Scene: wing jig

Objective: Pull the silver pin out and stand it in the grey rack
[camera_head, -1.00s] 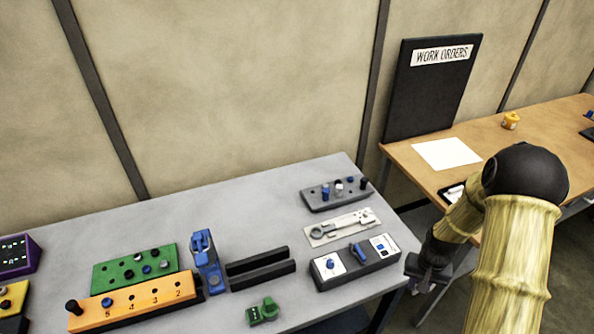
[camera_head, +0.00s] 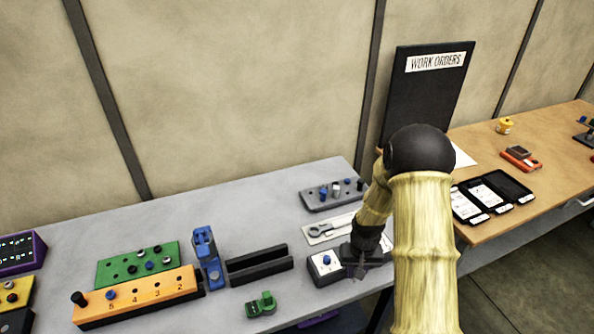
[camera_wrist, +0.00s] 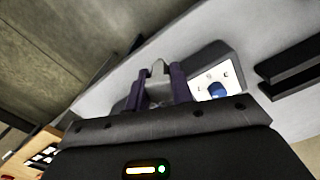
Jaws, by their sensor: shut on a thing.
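My gripper (camera_head: 362,272) is over the right part of the dark control box at the table's right end. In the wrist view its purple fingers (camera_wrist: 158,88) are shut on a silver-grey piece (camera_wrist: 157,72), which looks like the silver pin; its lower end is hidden. The grey rack (camera_head: 318,205) stands at the back right of the grey table, behind my gripper and apart from it. Blue, pale and black pins stand in it.
The control box (camera_head: 322,277) with a blue knob and a white plate with a wrench shape (camera_head: 322,232) lie close to my gripper. Further left are black rails (camera_head: 262,275), a blue clamp (camera_head: 207,255), a green block (camera_head: 112,270) and an orange numbered block (camera_head: 125,308).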

